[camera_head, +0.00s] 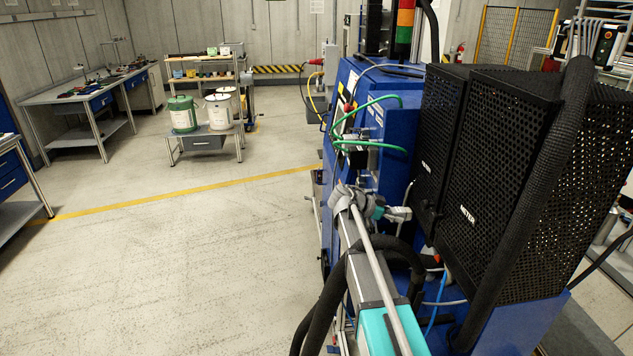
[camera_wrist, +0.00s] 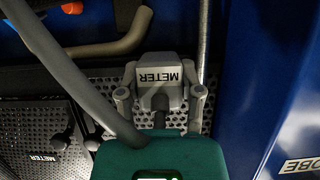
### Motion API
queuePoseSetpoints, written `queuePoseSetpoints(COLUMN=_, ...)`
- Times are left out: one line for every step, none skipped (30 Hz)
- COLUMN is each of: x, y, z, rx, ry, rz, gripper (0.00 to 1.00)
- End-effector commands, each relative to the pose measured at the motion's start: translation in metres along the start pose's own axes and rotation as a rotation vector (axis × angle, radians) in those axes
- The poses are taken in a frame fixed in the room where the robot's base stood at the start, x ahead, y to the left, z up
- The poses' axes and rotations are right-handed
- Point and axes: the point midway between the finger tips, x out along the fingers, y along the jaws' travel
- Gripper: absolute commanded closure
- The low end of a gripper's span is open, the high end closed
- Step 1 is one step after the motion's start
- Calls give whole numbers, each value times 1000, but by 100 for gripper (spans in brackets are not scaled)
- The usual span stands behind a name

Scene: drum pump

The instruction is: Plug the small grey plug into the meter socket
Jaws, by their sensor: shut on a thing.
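The grey plug (camera_wrist: 172,76), a block with an upside-down METER label, sits between the fingers of my gripper (camera_wrist: 160,88) in the wrist view. The two grey fingers close on it from both sides. My teal wrist lies below them. In the head view my gripper (camera_head: 399,214) is small and points right, in front of the blue cabinet; the plug is too small to tell there. I cannot make out the meter socket clearly in either view. The far face of the plug is hidden, so I cannot tell whether it touches anything.
Black perforated cages (camera_head: 510,180) stand close on the right, with METER labels; a perforated panel (camera_wrist: 80,110) also shows in the wrist view. Green hoses (camera_head: 372,103) hang on the blue cabinet (camera_head: 393,190). A blue panel (camera_wrist: 265,70) is right in the wrist view. The left floor is open.

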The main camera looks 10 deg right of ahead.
Motion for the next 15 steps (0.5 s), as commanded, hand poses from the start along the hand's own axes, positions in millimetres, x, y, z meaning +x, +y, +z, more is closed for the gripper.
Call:
queuePoseSetpoints(x=-5, y=0, z=-11, rx=0, ry=0, rz=0, gripper=100)
queuePoseSetpoints(x=-6, y=0, z=-14, rx=0, ry=0, rz=0, gripper=100)
queuePoseSetpoints(x=-7, y=0, z=-17, rx=0, ry=0, rz=0, gripper=100)
queuePoseSetpoints(x=-8, y=0, z=-20, rx=0, ry=0, rz=0, gripper=100)
queuePoseSetpoints(x=-10, y=0, z=-23, rx=0, ry=0, rz=0, gripper=100)
queuePoseSetpoints(x=-11, y=0, z=-26, rx=0, ry=0, rz=0, gripper=100)
queuePoseSetpoints(x=-11, y=0, z=-26, rx=0, ry=0, rz=0, gripper=100)
queuePoseSetpoints(x=-11, y=0, z=-27, rx=0, ry=0, rz=0, gripper=100)
queuePoseSetpoints(x=-12, y=0, z=-29, rx=0, ry=0, rz=0, gripper=100)
queuePoseSetpoints(x=-13, y=0, z=-30, rx=0, ry=0, rz=0, gripper=100)
queuePoseSetpoints(x=-14, y=0, z=-32, rx=0, ry=0, rz=0, gripper=100)
queuePoseSetpoints(x=-14, y=0, z=-34, rx=0, ry=0, rz=0, gripper=100)
queuePoseSetpoints(x=-15, y=0, z=-36, rx=0, ry=0, rz=0, gripper=100)
queuePoseSetpoints(x=-15, y=0, z=-36, rx=0, ry=0, rz=0, gripper=100)
queuePoseSetpoints(x=-15, y=0, z=-35, rx=0, ry=0, rz=0, gripper=100)
